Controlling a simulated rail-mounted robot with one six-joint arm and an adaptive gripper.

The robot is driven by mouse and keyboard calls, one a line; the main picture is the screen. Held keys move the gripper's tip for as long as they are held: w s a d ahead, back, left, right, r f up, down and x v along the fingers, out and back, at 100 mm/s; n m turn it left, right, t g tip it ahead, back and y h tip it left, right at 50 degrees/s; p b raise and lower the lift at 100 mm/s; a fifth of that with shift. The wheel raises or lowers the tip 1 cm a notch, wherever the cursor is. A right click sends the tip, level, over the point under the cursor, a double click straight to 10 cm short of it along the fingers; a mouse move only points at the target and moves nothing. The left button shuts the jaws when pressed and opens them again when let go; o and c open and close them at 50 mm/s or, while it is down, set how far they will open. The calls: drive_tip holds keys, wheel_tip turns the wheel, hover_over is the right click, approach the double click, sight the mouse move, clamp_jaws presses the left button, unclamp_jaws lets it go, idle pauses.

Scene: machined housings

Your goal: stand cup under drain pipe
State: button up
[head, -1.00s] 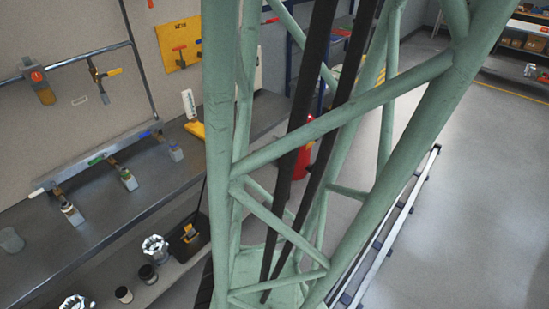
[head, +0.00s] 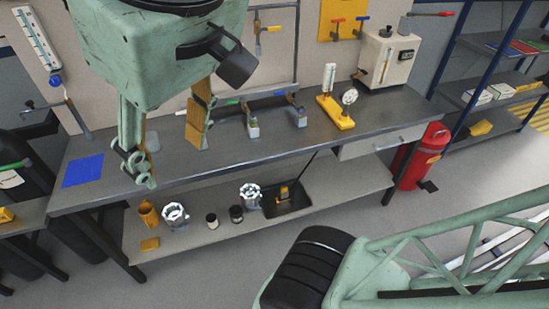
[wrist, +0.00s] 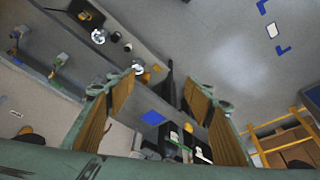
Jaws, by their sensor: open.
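My gripper (head: 170,158) hangs over the left part of the grey bench in the head view, with its two tan-padded fingers apart and nothing seen between them. In the wrist view the fingers (wrist: 160,110) are also spread wide. A wall-side pipe run (head: 265,98) with coloured valve handles has drain outlets above the bench. Small grey containers stand at two of them, a middle one (head: 253,129) and a right one (head: 300,118). The left outlet is hidden behind my gripper. I cannot make out a loose cup now; my gripper covers part of the bench.
A blue mat (head: 83,171) lies at the bench's left end. A yellow-based gauge stand (head: 337,112) and a cream box (head: 388,60) stand at the right. A red extinguisher (head: 418,160) stands beyond.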

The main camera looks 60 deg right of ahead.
drive_tip(key=shift+s+a+f, duration=0.15)
drive_tip(key=shift+s+f, duration=0.45)
drive_tip(key=shift+s, duration=0.3)
wheel_tip(320, 180, down, 12)
drive_tip(key=b, duration=1.2)
drive_tip(key=shift+r, duration=0.15)
